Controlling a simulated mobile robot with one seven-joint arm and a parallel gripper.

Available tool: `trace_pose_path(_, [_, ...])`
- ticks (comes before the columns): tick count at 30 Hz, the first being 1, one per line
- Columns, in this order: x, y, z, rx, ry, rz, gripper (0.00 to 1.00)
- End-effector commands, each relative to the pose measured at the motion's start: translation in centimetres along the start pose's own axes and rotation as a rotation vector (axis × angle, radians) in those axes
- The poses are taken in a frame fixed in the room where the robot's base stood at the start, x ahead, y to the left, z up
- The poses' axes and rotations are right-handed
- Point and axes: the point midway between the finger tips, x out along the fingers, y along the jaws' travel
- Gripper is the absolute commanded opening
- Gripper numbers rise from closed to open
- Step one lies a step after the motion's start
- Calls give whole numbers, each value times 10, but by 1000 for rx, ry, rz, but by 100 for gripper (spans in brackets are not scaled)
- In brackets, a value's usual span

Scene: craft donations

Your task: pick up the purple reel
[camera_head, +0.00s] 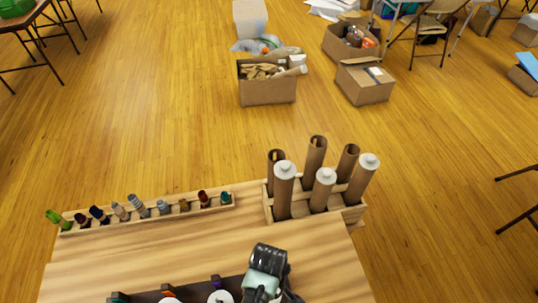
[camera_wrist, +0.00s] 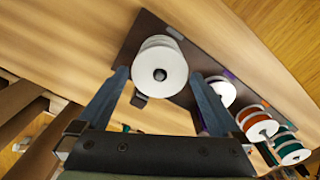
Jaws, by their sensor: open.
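A dark rack (camera_wrist: 141,36) on the wooden table holds a row of reels with pale end discs. A white-faced reel (camera_wrist: 160,68) is largest in the wrist view, between the two fingers in the picture; its winding colour does not show clearly. Beside it, a reel (camera_wrist: 223,93) sits by a small purple tab (camera_wrist: 229,73), probably the purple reel; the right finger partly covers it. My gripper (camera_wrist: 158,76) is open and empty, its fingers on either side of the white-faced reel. I cannot tell how far above it they are.
An orange reel (camera_wrist: 257,122) and a green reel (camera_wrist: 289,149) follow along the rack. A crate of upright cardboard tubes (camera_head: 318,190) stands at the table's back right. A narrow tray (camera_head: 150,215) of small coloured items lies at the back left. Bare tabletop separates them from the rack.

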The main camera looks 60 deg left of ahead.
Motion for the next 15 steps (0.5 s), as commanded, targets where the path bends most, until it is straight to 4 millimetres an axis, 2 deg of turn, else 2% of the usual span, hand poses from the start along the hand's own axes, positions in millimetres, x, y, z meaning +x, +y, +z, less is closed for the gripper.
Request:
trace_pose_path(3, [7, 0, 0, 0, 1, 1, 100])
trace_pose_path(10, [8, 0, 0, 1, 1, 1, 100])
trace_pose_path(11, [8, 0, 0, 1, 1, 1, 96])
trace_pose_path(15, [8, 0, 0, 1, 1, 1, 71])
